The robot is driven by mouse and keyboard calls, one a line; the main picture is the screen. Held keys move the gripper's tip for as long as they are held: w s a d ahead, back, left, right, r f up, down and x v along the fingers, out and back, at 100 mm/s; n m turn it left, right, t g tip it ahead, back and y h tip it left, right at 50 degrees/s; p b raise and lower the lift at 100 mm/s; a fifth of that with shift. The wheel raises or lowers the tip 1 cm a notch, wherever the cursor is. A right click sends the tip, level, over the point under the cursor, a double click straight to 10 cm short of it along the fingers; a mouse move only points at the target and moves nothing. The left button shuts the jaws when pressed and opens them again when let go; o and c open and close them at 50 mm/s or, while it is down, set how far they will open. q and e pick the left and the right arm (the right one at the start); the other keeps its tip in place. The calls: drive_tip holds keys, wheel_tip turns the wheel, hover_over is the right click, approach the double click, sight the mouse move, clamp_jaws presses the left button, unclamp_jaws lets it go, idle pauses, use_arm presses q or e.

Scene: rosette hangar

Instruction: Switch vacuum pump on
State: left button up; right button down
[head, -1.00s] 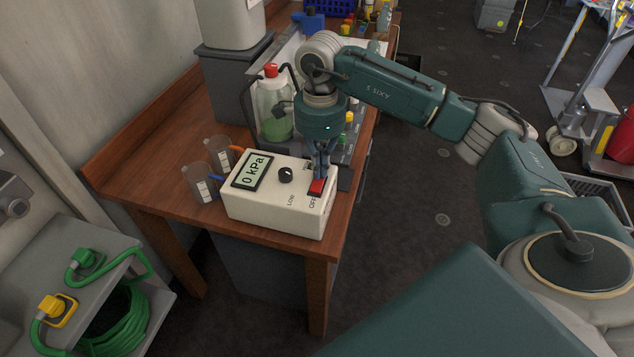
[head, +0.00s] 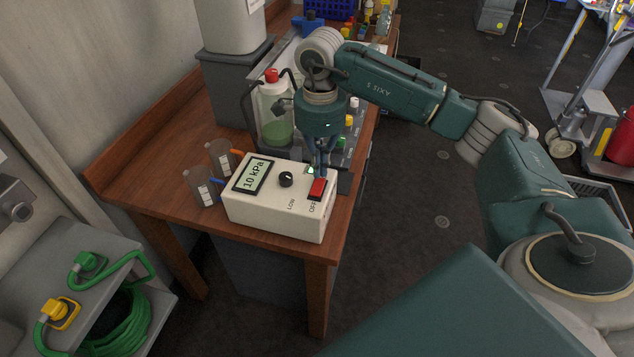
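The vacuum pump is a white box (head: 265,210) at the front of the wooden bench. Its display (head: 255,174) reads 10 kPa. A black knob (head: 286,179) sits on its top, with the label LOW near it. A red rocker switch (head: 318,189) is at the right end of the top, with OFF printed below it. My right gripper (head: 319,173) points straight down at the far edge of the switch, its fingers close together. I cannot tell whether they touch the switch or are fully shut. My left gripper is not in view.
Two clear cups (head: 201,186) stand left of the pump. A bottle with green liquid (head: 274,115) and a red cap stands behind it. A wooden bench (head: 150,185) carries these. A grey cart (head: 50,290) with green cable is at lower left.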

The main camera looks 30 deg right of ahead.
sight(319, 181)
drive_tip(key=shift+r+p, duration=1.15)
drive_tip(key=shift+r, duration=1.1)
